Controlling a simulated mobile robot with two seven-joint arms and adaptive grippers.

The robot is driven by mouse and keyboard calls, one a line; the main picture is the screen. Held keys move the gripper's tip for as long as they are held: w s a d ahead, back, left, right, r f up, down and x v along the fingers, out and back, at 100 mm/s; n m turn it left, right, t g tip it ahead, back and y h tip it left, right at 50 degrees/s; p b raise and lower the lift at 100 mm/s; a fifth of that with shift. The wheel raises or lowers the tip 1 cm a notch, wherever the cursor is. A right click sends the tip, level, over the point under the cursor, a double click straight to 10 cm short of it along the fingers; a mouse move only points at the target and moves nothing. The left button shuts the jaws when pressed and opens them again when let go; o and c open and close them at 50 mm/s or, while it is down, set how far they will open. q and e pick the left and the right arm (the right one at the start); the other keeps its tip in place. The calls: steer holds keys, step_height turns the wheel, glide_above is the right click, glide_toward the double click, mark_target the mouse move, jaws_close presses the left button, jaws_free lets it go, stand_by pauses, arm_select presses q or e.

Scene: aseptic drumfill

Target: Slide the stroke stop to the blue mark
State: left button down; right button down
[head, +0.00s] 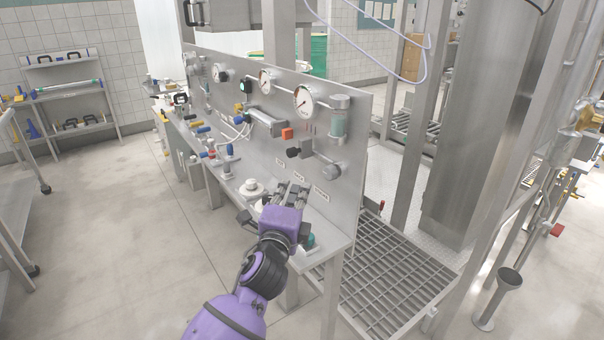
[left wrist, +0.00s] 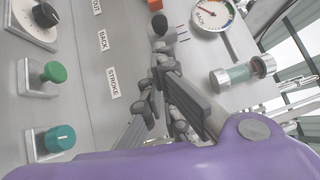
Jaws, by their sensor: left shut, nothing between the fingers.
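The stroke stop appears to be the dark block (head: 306,148) with a black knob (head: 292,152), on a rod on the upright steel panel. In the left wrist view a dark round knob (left wrist: 160,24) shows just beyond my fingers; the rest of the stop is partly hidden by them. Small thin marks (left wrist: 183,36) sit on the panel beside it; I cannot clearly tell which is blue. My left gripper (head: 293,190) is shut and empty, below the stop in the head view and in front of the panel. It also fills the middle of the left wrist view (left wrist: 160,88). My right gripper is out of view.
A STROKE label (left wrist: 113,82), a green knob (left wrist: 53,72) and a teal knob (left wrist: 59,138) are near my gripper. A gauge (head: 304,102) and a glass cylinder (head: 338,122) are above.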

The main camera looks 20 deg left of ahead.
arm_select(q)
glide_toward(304, 153)
steer(key=w, duration=0.4)
steer(key=shift+s+d+r, duration=0.15)
steer(key=shift+s+d, duration=0.05)
steer(key=shift+d, duration=0.2)
steer(key=shift+w+a+r, duration=0.15)
steer(key=shift+w+a, duration=0.25)
steer(key=shift+a, duration=0.1)
steer(key=shift+s, duration=0.15)
